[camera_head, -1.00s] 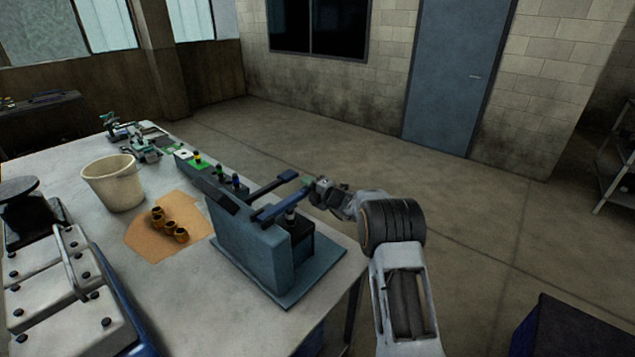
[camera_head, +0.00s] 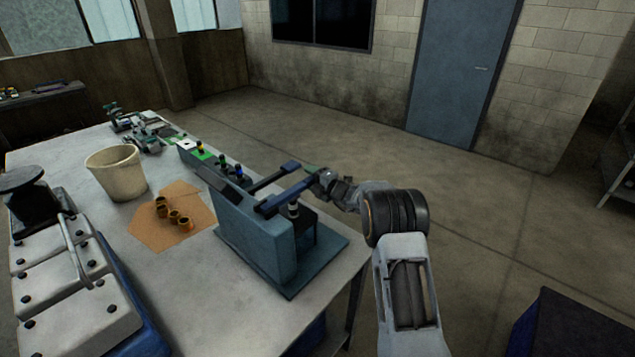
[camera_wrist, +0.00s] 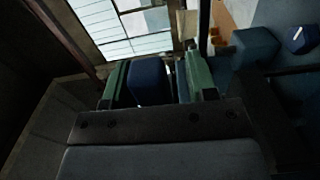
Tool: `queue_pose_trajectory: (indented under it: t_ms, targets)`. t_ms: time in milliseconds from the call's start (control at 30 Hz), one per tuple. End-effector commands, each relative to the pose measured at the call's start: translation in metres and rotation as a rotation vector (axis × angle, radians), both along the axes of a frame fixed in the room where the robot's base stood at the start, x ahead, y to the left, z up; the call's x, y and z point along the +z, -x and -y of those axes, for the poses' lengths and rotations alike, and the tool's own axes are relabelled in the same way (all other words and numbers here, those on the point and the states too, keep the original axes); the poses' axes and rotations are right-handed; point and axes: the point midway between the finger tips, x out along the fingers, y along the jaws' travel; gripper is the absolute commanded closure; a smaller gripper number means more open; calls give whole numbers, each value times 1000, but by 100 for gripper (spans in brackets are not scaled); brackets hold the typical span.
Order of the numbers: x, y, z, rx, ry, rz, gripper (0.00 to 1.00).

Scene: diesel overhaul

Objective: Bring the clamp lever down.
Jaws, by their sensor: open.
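A blue-grey clamp fixture (camera_head: 255,240) stands on a base plate at the table's right edge. Its blue clamp lever (camera_head: 287,196) sticks out to the right from the top of the fixture, about level or slightly raised. My gripper (camera_head: 314,176) is at the lever's outer end. In the wrist view the blue lever end (camera_wrist: 150,82) lies between the two green fingers of my gripper (camera_wrist: 158,80), which are apart. A narrow gap shows on the right side; contact on the left cannot be told.
A second dark bar (camera_head: 274,178) runs beside the lever. A dark post with a light band (camera_head: 293,209) stands under the lever. Brass bushings (camera_head: 172,215) lie on brown paper (camera_head: 148,232), near a white bucket (camera_head: 116,174).

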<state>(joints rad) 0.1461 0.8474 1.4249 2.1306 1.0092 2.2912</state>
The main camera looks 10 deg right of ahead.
Motion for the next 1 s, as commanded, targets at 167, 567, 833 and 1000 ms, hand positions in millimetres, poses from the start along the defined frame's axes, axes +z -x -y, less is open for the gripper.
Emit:
queue_pose_trajectory:
  t_ms: [167,567,833,1000]
  targets:
    - [-2,17,15,-3,1,1,48]
    - [-2,81,62,-1,0,0,48]
    - [-1,104,79,-1,-1,-2,48]
    - [0,109,82,1,-1,-1,48]
